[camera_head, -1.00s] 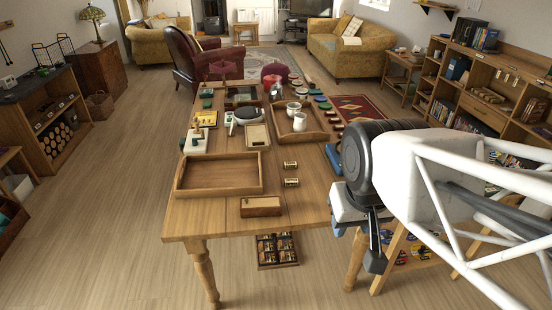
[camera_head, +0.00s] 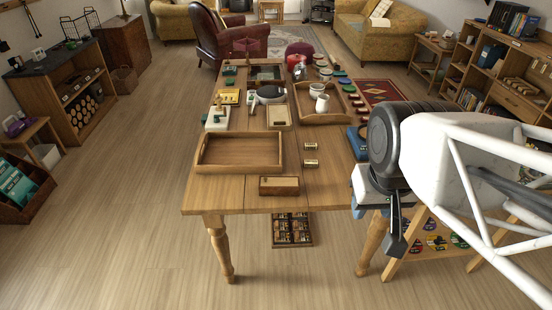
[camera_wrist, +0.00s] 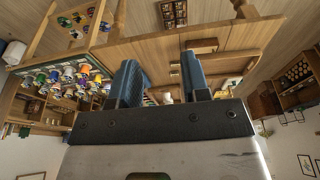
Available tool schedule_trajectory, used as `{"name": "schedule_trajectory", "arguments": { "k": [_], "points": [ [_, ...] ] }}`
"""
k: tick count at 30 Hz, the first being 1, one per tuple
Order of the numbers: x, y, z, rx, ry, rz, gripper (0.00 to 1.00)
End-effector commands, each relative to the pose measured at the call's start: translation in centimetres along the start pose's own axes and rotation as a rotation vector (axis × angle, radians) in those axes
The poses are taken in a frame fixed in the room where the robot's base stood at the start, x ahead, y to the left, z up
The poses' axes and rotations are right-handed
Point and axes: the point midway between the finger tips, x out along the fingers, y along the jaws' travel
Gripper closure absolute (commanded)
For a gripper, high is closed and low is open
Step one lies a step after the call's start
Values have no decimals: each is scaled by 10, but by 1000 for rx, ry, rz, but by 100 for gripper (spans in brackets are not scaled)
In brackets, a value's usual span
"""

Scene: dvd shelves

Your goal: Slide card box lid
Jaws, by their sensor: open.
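A small wooden box (camera_head: 279,186) with a paler flat top sits at the front edge of the wooden table, in front of the empty tray. It seems to be the card box; its lid looks closed. In the wrist view, a small wooden box (camera_wrist: 203,45) shows beyond the fingers, small and partly shaded. My gripper (camera_head: 383,218) hangs to the right of the table's front right corner, apart from the box. In the wrist view, my gripper (camera_wrist: 160,80) has its two blue fingers spread with nothing between them.
The empty wooden tray (camera_head: 240,152) lies just behind the box. Two small cylinders (camera_head: 311,154) stand right of the tray. A blue case (camera_head: 357,143) lies at the table's right edge near my arm. A dark crate (camera_head: 292,229) is on the floor below. The front right tabletop is clear.

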Motion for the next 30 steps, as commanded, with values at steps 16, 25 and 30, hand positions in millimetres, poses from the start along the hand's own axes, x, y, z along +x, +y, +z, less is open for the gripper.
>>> {"name": "schedule_trajectory", "arguments": {
  "k": [16,25,30],
  "points": [
    [1,-1,-5,-7,-3,-1,59],
    [8,-8,-39,-64,-23,-6,59],
    [18,-16,-70,-115,-39,-11,59]
  ]
}}
